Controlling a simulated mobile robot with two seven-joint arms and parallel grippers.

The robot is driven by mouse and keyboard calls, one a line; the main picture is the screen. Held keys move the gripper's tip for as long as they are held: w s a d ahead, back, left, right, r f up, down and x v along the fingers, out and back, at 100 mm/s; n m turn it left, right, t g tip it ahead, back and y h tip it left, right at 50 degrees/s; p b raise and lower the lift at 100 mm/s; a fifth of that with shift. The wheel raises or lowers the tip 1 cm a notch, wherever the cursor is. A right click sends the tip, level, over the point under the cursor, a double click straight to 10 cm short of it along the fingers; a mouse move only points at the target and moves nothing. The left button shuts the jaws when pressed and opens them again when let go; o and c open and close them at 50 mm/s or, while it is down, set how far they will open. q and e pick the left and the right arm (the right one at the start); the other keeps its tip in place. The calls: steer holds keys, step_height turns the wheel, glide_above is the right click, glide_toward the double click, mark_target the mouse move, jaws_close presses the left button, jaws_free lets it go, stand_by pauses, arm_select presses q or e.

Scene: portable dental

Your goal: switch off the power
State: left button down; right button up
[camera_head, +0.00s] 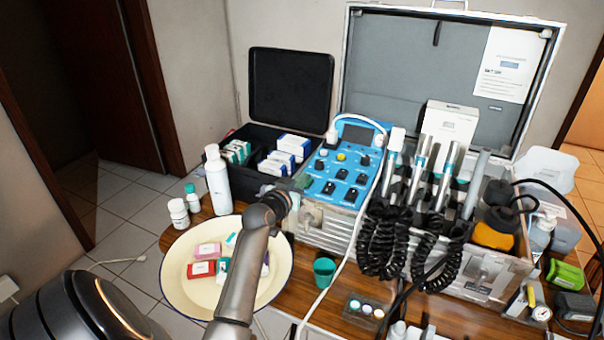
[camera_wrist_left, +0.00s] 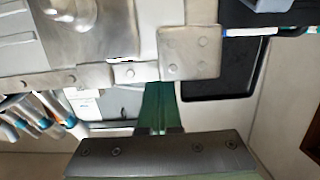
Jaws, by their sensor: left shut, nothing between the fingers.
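The blue control panel (camera_head: 342,178) with black knobs, a yellow button and a small screen sits in the open metal case (camera_head: 325,225). My left gripper (camera_head: 301,183) is at the panel's left edge, by the case's near left corner, partly hidden by its own wrist. In the left wrist view the green fingers (camera_wrist_left: 161,95) are together and empty, their tips close to the metal case edge (camera_wrist_left: 90,77); I cannot tell if they touch. I cannot make out which control is the power switch. My right gripper is not in view.
A cream plate (camera_head: 179,278) with small coloured boxes lies under my left arm. A white bottle (camera_head: 218,180) and black box (camera_head: 263,150) stand left of the panel. Handpieces with coiled black cords (camera_head: 385,240) are at its right. A green cup (camera_head: 324,271) stands in front.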

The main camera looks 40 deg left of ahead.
arm_select(q)
step_height(320, 180, up, 5)
steer(key=p, duration=0.5)
steer(key=shift+w, duration=0.15)
steer(key=shift+s+d+f+b, duration=0.1)
steer(key=shift+s+f+b, duration=0.1)
steer(key=shift+s, duration=0.25)
steer(key=shift+s+d+f+b, duration=0.1)
steer(key=shift+s+b, duration=0.05)
steer(key=shift+s, duration=0.25)
steer(key=r+v, duration=0.1)
steer(key=v, duration=0.7)
steer(key=shift+r, duration=0.15)
steer(key=s+d+f+m+g+h+p, duration=0.1)
steer(key=s+d+f+m+h, duration=0.15)
steer(key=d+f, duration=0.5)
steer(key=s+d+f+m+g+h+p, duration=0.1)
steer(key=s+d+f+g+h, duration=0.15)
steer(key=d+f, duration=0.45)
steer(key=s+d+f+m+g+h, duration=0.2)
steer(key=s+d+f, duration=0.9)
steer(key=s+d, duration=0.2)
steer(key=shift+s+d+p, duration=0.2)
steer(key=shift+s+p, duration=0.15)
steer(key=shift+s, duration=0.25)
